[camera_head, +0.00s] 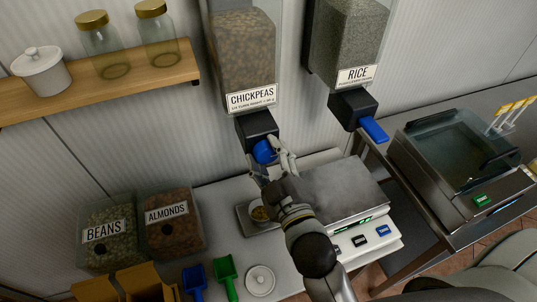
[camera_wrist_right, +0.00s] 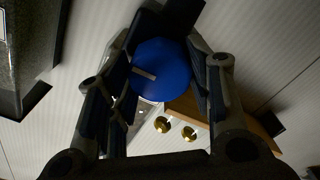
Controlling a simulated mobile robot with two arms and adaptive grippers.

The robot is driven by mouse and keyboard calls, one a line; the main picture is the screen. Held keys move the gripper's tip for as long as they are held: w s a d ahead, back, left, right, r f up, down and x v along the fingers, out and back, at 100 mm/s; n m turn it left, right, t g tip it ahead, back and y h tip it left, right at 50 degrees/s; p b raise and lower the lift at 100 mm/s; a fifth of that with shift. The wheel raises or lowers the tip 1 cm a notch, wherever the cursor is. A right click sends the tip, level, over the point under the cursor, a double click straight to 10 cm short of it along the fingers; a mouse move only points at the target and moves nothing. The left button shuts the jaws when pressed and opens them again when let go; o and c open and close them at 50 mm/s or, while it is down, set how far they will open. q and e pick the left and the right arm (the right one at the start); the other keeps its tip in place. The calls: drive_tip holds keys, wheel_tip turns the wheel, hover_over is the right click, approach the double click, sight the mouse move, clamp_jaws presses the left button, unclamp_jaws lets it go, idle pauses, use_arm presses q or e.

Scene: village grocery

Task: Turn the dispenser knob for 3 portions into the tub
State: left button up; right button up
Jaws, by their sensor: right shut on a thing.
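The chickpeas dispenser (camera_head: 243,58) hangs on the wall with a black outlet (camera_head: 257,129) and a round blue knob (camera_head: 263,152) at its front. My right gripper (camera_head: 272,158) reaches up and is shut on this knob, with one finger on each side. In the right wrist view the blue knob (camera_wrist_right: 160,68) fills the space between the fingers, with a pale mark on its face. Below, a small tub (camera_head: 258,214) with some tan contents stands on the counter, partly hidden by my right gripper. My left gripper is not in view.
A rice dispenser (camera_head: 347,45) with a blue handle (camera_head: 374,129) hangs to the right. A scale (camera_head: 345,192) stands right of the tub. Beans (camera_head: 108,232) and almonds (camera_head: 172,222) bins, a blue scoop (camera_head: 194,281), a green scoop (camera_head: 227,275) and a white lid (camera_head: 260,281) are at left.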

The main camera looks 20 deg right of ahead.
idle(0.5)
drive_tip(key=o, duration=1)
drive_tip(key=shift+w, duration=0.1)
drive_tip(key=shift+s, duration=0.2)
drive_tip(key=s, duration=1.1)
drive_tip(key=shift+s+d, duration=0.2)
drive_tip(key=shift+s, duration=0.15)
